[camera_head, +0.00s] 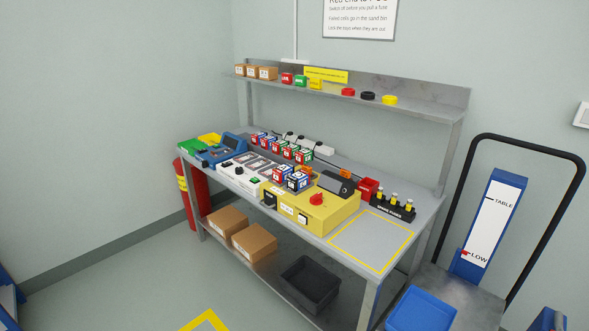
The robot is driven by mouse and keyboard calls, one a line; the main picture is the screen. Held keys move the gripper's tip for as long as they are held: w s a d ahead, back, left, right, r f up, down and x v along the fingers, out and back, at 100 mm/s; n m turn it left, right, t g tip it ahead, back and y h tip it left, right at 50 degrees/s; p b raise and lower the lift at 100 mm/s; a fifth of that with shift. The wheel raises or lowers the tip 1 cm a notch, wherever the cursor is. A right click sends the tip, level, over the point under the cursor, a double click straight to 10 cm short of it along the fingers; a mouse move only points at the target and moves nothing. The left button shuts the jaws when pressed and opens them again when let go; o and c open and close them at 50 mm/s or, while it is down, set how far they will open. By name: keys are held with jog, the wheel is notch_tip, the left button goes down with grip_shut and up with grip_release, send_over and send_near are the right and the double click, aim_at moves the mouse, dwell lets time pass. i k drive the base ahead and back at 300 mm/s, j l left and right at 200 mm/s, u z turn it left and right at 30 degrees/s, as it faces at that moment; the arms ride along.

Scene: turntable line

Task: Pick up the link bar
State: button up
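I cannot make out the link bar for certain; at this distance the small parts on the grey workbench (405,217) are too small to tell apart. A yellow box with a red knob (316,199) stands at the front of the bench. Several blue, red and green cells (298,180) with white labels stand on and behind the white and yellow units. A small orange part (328,173) shows behind the yellow box, partly hidden by a dark tilted piece (342,185). My gripper is not in view.
A yellow-outlined square (370,241) on the bench's right is empty. A red bin (368,188) and a black fuse rack (392,206) stand behind it. The lower shelf holds cardboard boxes (254,242) and a dark crate (311,279). A lift cart with a blue tray (421,311) stands right.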

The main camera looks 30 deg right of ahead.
aim_at(308, 168)
jog(key=i, duration=0.3)
jog(key=i+j+z, duration=1.1)
jog(key=j, duration=0.4)
jog(key=k+j+z, duration=0.1)
jog(key=j+z, duration=0.15)
jog(key=j, duration=0.15)
jog(key=k+j+z, duration=0.25)
jog(key=j, duration=0.15)
jog(key=k+j+z, duration=0.1)
jog(key=j+z, duration=0.2)
jog(key=k+j+z, duration=0.25)
jog(key=k+j, duration=0.15)
jog(key=k, duration=0.15)
